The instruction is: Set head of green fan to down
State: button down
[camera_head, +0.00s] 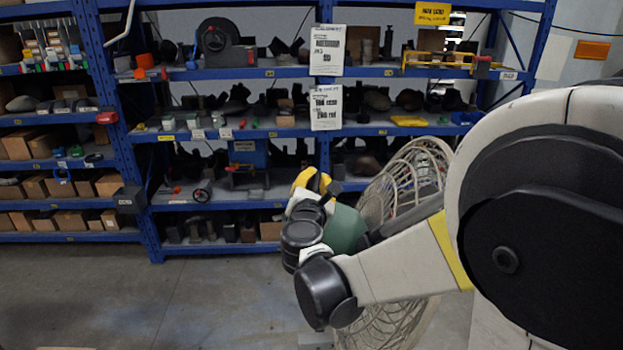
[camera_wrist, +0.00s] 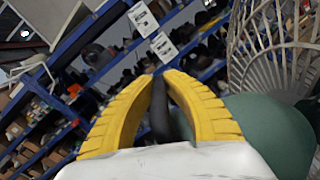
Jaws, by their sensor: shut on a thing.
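The green fan has a green motor housing (camera_head: 345,229) and a round pale wire cage (camera_head: 408,185). My arm crosses in front of it in the head view, hiding the cage's middle. In the wrist view the green housing (camera_wrist: 268,128) is just right of my gripper and the cage (camera_wrist: 272,50) is at upper right. My gripper (camera_wrist: 163,80), with ribbed yellow fingers, is shut on a slim dark part (camera_wrist: 160,112) beside the housing. The yellow fingers (camera_head: 312,181) also show in the head view at the housing's upper left. The head's exact tilt is hard to tell.
Blue shelving (camera_head: 230,136) full of boxes and dark parts stands behind the fan. Grey floor (camera_head: 200,300) is clear at lower left. A white block (camera_head: 316,340) shows low at the bottom edge.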

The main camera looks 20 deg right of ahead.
jog(key=c, duration=1.4)
grip_release()
jog(key=shift+s, duration=0.1)
jog(key=v, duration=1.2)
jog(key=shift+f, duration=0.1)
